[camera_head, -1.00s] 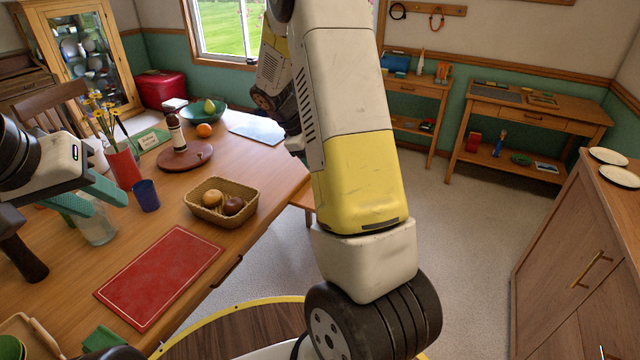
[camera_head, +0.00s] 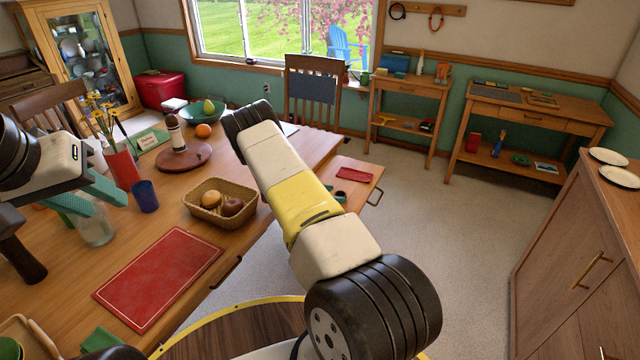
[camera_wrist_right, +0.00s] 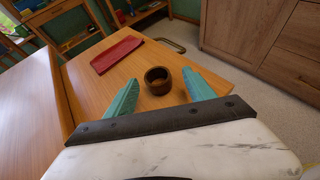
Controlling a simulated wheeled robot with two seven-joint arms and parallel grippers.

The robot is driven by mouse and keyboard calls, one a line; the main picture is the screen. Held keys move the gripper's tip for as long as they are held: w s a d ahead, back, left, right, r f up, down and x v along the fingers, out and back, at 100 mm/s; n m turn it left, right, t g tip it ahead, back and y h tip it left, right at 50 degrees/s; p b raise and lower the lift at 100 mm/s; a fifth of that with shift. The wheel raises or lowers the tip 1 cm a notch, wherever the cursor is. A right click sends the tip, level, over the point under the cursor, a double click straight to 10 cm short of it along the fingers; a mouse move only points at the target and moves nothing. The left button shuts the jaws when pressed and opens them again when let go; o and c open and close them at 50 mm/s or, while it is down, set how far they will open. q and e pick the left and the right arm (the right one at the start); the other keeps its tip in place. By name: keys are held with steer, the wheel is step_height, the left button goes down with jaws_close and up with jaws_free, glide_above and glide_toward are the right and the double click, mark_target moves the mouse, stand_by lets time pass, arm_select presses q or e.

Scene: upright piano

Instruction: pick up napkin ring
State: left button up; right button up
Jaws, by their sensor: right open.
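The napkin ring (camera_wrist_right: 158,82) is a small dark brown ring standing upright on a wooden surface, its opening facing up, in the right wrist view. My right gripper (camera_wrist_right: 160,76) is open, with one teal fingertip to each side of the ring and visible gaps between. In the head view my right arm hides most of this gripper. My left gripper (camera_head: 90,195) hangs at the left over the big table, above a clear glass (camera_head: 95,230); its teal fingers look apart.
A red cloth or book (camera_wrist_right: 116,54) lies behind the ring on the wooden surface (camera_head: 366,167). The big table (camera_head: 60,275) holds a basket (camera_head: 203,213) of fruit, a red mat (camera_head: 160,277) and a blue cup (camera_head: 145,196). A cabinet (camera_head: 575,255) stands at the right.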

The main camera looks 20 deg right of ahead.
mark_target(345, 195)
steer(key=x, duration=0.4)
steer(key=shift+w+d+f, duration=0.2)
steer(key=shift+w+f, duration=0.05)
steer(key=shift+w, duration=0.1)
jaws_close()
